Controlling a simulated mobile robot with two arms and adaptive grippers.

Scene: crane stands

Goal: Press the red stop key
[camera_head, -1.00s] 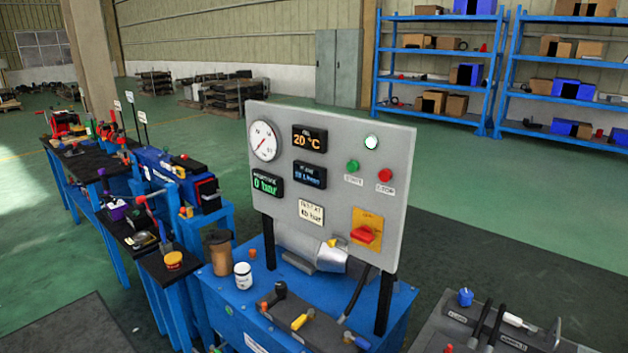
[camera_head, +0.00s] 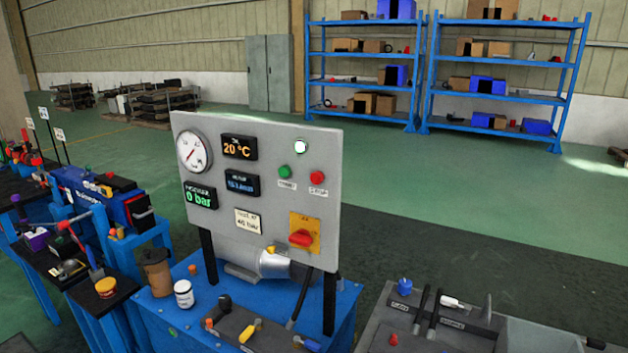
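The red stop key (camera_head: 317,177) is a small round red button at the right of the grey control panel (camera_head: 225,135), above a small label. A green button (camera_head: 285,172) sits just left of it, and a white lamp (camera_head: 300,147) is lit above the two. A red rotary switch (camera_head: 302,238) on a yellow plate sits lower on the panel. Neither of my grippers shows in the head view.
The panel stands on a blue bench (camera_head: 180,326) with a white jar (camera_head: 184,294), a brown container (camera_head: 157,272) and several levers. A grey tool table (camera_head: 375,318) stands at the lower right. Blue shelves (camera_head: 500,95) stand far back. Open green floor lies between.

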